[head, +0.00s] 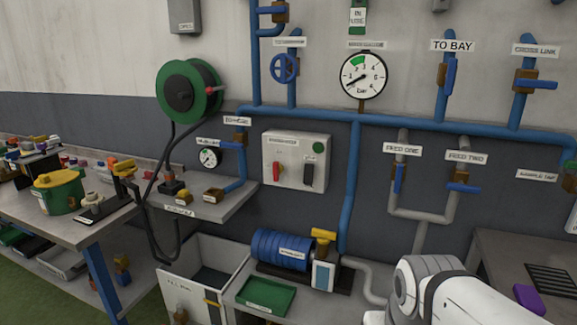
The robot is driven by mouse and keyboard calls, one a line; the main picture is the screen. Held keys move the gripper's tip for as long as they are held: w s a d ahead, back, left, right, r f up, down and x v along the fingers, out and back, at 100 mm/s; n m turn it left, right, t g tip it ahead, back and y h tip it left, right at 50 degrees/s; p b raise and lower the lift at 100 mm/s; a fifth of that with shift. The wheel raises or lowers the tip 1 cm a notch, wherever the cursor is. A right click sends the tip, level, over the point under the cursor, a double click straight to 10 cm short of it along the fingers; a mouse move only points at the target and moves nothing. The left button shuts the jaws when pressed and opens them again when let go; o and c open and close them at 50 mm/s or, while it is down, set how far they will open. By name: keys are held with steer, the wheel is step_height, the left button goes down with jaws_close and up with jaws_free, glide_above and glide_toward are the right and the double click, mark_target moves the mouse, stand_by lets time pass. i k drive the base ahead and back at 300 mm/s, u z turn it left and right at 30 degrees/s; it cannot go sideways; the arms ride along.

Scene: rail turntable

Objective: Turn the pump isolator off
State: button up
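A pale grey switch box (295,150) is fixed to the wall near the middle of the head view. On its front are a small red lever (277,172) at the left, a dark upright handle (308,175) at the right and a round green disc (319,147) above it. Its label is too small to read, so I cannot tell which handle is the pump isolator. A blue ribbed pump (280,249) stands below the box. Part of my white arm shows at the bottom right, apart from the box. My gripper is not in view.
Blue pipes with valves and a pressure gauge (361,76) run along the wall. A green hose reel (188,90) hangs at the left, above a grey shelf (225,209). A cluttered bench (98,229) stands at the left. An open pale bin (222,252) and a green tray (265,296) are below the shelf.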

mark_target(278, 168)
steer(key=i, duration=0.85)
steer(key=u, duration=0.05)
